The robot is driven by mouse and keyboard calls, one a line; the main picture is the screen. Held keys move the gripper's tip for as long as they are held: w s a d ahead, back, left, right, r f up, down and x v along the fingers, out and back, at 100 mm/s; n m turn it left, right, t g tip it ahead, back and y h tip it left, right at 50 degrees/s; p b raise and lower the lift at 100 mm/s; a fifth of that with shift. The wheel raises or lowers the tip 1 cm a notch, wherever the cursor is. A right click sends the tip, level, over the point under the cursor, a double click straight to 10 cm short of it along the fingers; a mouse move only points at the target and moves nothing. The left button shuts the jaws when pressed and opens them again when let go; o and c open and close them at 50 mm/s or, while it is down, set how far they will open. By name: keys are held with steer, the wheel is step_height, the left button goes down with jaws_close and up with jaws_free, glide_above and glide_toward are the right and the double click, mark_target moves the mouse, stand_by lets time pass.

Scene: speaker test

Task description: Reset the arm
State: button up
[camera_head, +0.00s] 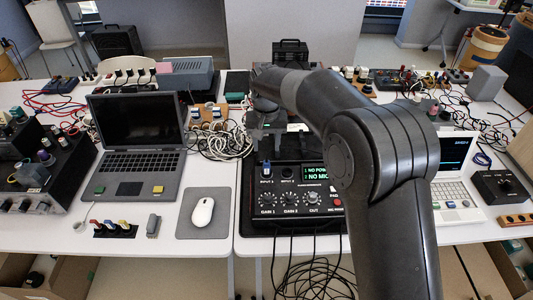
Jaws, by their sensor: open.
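My dark grey arm (380,155) rises from the lower right, bends at a large round joint and reaches over the middle of the tables. My gripper (268,150) hangs at its far end, pointing down above the back part of a black audio interface (290,215). It is small and dark against the black device, and I see nothing held in it. The interface has knobs and a small screen with green text. The arm hides part of its right side.
An open laptop (138,130) and a white mouse (203,212) on a grey pad stand left. A white instrument with a screen (455,175) stands right, partly behind my arm. Cables (215,143) and several small devices crowd the back. Black cables (310,275) hang off the front edge.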

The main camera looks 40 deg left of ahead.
steer(key=shift+r, duration=0.55)
steer(key=shift+w+d+r, duration=0.1)
steer(key=shift+w+d, duration=0.05)
steer(key=w+d+r+m+t, duration=0.1)
steer(key=w+d+r, duration=0.1)
steer(key=d+r, duration=0.65)
steer(key=w+d+r+m+t+y, duration=0.1)
steer(key=w+d+r+m, duration=0.15)
steer(key=d, duration=1.15)
steer(key=w+d+r+m+t, duration=0.1)
steer(key=w+d+r, duration=0.1)
steer(key=d+r, duration=0.65)
steer(key=s+d+f+m+t, duration=0.1)
steer(key=s+d, duration=0.2)
steer(key=d, duration=0.6)
steer(key=s+d+m, duration=0.1)
steer(key=s+d, duration=0.3)
steer(key=d, duration=0.5)
steer(key=s+d+f+m+t+h, duration=0.1)
steer(key=s+d+f, duration=0.3)
steer(key=s+d, duration=0.5)
steer(key=shift+s+d+f+m+t, duration=0.15)
steer(key=shift+s+d+m+t, duration=0.15)
steer(key=shift+m, duration=0.45)
